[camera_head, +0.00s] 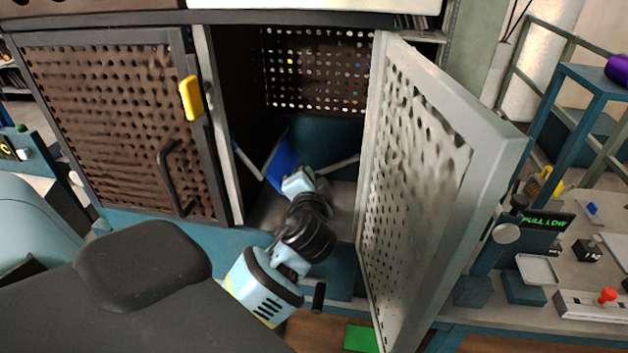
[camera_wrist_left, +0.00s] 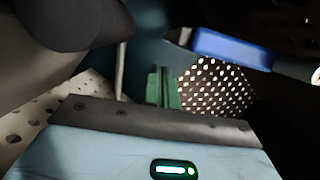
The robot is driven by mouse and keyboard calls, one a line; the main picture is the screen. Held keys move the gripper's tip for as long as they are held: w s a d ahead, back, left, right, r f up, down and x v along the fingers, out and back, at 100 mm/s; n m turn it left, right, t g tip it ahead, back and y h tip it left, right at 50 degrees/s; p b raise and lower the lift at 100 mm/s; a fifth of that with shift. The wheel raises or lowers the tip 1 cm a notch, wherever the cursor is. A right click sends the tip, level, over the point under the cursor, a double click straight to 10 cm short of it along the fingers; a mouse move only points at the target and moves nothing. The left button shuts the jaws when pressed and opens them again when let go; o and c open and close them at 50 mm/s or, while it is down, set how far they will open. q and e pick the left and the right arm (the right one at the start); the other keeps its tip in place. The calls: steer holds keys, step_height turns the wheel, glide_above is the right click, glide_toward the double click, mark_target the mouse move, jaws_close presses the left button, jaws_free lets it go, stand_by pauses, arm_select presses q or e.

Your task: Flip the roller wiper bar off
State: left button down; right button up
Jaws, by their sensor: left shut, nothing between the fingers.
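A blue bar-like part (camera_head: 284,163), which looks like the wiper bar, sits tilted inside the open cabinet, between pale rods. In the left wrist view a blue bar (camera_wrist_left: 230,48) with a pale grey end runs across the upper right. My left gripper (camera_head: 299,181) reaches into the cabinet opening and is close to the blue part in the head view. Its green fingers (camera_wrist_left: 164,87) are shut and empty, with the blue bar to their upper right. I cannot tell whether they touch it. The roller is not clearly seen. My right gripper is not in view.
A perforated door (camera_head: 432,170) stands open just right of my left arm. A closed perforated door (camera_head: 115,120) with a black handle and a yellow latch (camera_head: 191,98) is at left. A bench (camera_head: 590,260) with controls stands at right. A green patch (camera_head: 361,338) lies on the floor.

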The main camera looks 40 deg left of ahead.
arm_select(q)
steer(key=shift+s+a+f, duration=0.35)
steer(key=shift+s+a, duration=0.15)
steer(key=shift+a, duration=0.15)
steer(key=shift+a+f, duration=0.15)
steer(key=shift+f, duration=0.05)
steer(key=shift+s, duration=0.1)
steer(key=shift+a+f+m, duration=0.15)
steer(key=shift+m, duration=0.25)
steer(key=shift+s+a+f, duration=0.1)
steer(key=shift+f, duration=0.1)
steer(key=shift+p, duration=0.3)
